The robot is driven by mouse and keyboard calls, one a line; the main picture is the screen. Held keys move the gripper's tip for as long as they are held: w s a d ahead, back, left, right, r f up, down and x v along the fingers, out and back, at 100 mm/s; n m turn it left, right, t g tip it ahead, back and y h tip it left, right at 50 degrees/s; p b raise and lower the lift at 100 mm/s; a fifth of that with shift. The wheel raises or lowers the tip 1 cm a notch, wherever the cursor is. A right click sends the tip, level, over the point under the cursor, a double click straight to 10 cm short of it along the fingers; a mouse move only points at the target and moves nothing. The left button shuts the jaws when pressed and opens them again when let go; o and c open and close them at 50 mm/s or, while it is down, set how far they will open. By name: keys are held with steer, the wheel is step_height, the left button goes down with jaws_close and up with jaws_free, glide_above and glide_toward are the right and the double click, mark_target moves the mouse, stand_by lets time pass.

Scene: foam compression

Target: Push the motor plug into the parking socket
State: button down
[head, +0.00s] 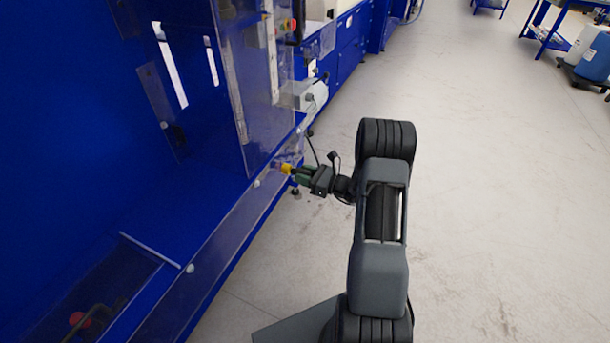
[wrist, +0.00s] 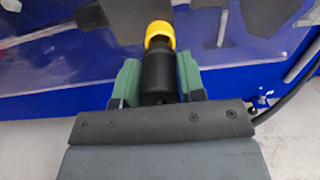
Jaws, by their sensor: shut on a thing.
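The motor plug (wrist: 157,72) is a black cylinder with a yellow ring (wrist: 160,34) at its far end. My gripper (wrist: 158,82) is shut on it, with a green finger on each side of the black body. In the head view my gripper (head: 297,175) reaches left to the blue machine, and the yellow end of the plug (head: 286,169) is at the machine's lower front edge. The parking socket cannot be made out clearly. I cannot tell from these views whether the plug touches it or how deep it sits.
The blue machine (head: 90,180) fills the left side, with clear panels (head: 245,80) above the plug. A black cable (wrist: 296,88) runs at the right in the wrist view. The grey floor (head: 480,200) to the right is open.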

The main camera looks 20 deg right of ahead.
steer(key=shift+x, duration=1.15)
stand_by(0.6)
steer(key=c, duration=0.6)
jaws_free()
steer(key=shift+c, duration=0.2)
steer(key=shift+v, duration=2.9)
steer(key=v, duration=1.4)
steer(key=shift+p, duration=0.45)
